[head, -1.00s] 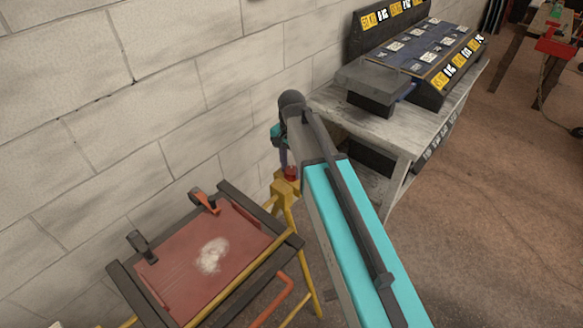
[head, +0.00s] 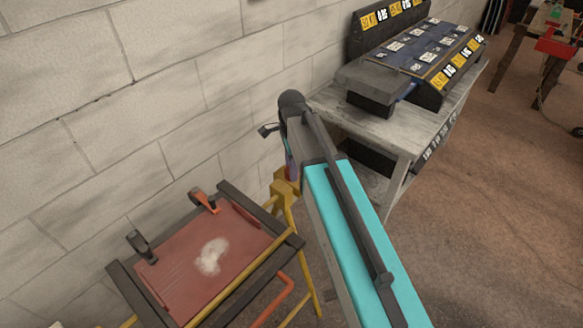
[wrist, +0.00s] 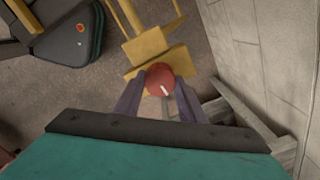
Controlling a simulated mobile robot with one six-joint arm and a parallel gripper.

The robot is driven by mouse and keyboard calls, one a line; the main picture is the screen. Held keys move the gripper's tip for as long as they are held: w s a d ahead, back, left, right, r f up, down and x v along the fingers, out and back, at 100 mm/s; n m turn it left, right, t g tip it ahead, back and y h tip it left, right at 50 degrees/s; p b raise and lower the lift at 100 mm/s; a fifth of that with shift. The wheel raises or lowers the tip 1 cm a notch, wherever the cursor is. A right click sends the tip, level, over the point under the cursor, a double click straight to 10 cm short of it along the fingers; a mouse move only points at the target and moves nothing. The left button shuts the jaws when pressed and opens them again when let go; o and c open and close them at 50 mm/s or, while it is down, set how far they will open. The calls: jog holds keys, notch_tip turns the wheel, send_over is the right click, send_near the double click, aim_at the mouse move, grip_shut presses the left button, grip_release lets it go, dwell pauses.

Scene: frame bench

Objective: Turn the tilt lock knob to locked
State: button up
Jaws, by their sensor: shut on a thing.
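The tilt lock knob (wrist: 160,78) is a round red knob with a white pointer line, mounted on the yellow stand (wrist: 146,46). In the wrist view my gripper (wrist: 160,88) is shut on the knob, one purple-grey finger on each side. The white line points toward the bottom of the picture, slightly right. In the head view my arm hides the knob and most of the gripper. The yellow stand (head: 285,196) shows beside a tilted red panel (head: 180,265) in a dark frame. No lock markings are readable.
Two clamps, one orange (head: 203,201) and one dark (head: 140,246), sit on the panel's frame. An orange crank handle (head: 275,300) hangs below it. A grey bench (head: 385,130) with a dark rack stands behind my arm, near the block wall (head: 170,90).

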dwell(0.4)
jog(key=o, duration=1)
jog(key=shift+o, duration=0.2)
jog(key=shift+r, duration=0.15)
notch_tip(320, 180, up, 14)
jog(key=b, duration=0.3)
jog(key=shift+f, duration=0.2)
jog(key=shift+r, duration=0.1)
